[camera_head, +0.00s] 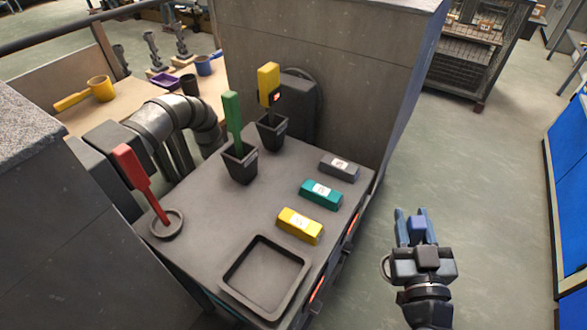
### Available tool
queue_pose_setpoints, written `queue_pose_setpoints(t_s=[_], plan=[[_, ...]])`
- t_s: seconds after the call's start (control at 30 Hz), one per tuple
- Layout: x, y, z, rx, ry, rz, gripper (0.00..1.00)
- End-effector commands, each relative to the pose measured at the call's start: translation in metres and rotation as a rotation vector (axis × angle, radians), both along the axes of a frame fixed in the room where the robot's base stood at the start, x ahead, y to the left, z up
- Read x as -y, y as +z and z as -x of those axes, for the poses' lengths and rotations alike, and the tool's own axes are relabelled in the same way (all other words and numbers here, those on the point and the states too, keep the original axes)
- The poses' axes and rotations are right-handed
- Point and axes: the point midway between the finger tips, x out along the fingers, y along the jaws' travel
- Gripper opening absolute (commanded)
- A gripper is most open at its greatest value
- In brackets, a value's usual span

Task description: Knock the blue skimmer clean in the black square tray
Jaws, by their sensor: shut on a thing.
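The black square tray (265,275) lies at the front of the dark table, with its raised rim around an empty-looking floor. My gripper (416,222) is at the lower right, out beyond the table's right edge and well apart from the tray. It is shut on a small blue piece (417,230), which seems to be the handle of the blue skimmer. The rest of the skimmer is hidden or cannot be made out, so I cannot tell what is on it.
Yellow (300,225), teal (320,194) and grey (339,167) blocks line the table's right side. A red-handled tool (135,172) stands in a round holder; green (232,122) and yellow (268,84) tools stand in black pots. A tall grey housing (330,70) rises behind. Floor at right is clear.

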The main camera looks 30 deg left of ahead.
Motion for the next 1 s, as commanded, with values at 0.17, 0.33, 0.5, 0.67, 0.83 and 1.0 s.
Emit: queue_pose_setpoints(t_s=[0.17,0.33,0.5,0.67,0.83,1.0], plan=[[-0.014,0.010,0.002,-0.003,0.034,-0.001,0.04],[-0.024,0.018,0.005,-0.005,0.064,-0.002,0.04],[-0.031,0.023,0.007,-0.009,0.083,-0.001,0.04],[-0.039,0.030,0.009,-0.008,0.107,0.000,0.04],[-0.052,0.041,0.014,-0.009,0.145,0.001,0.04],[-0.075,0.060,0.024,-0.010,0.215,0.004,0.04]])
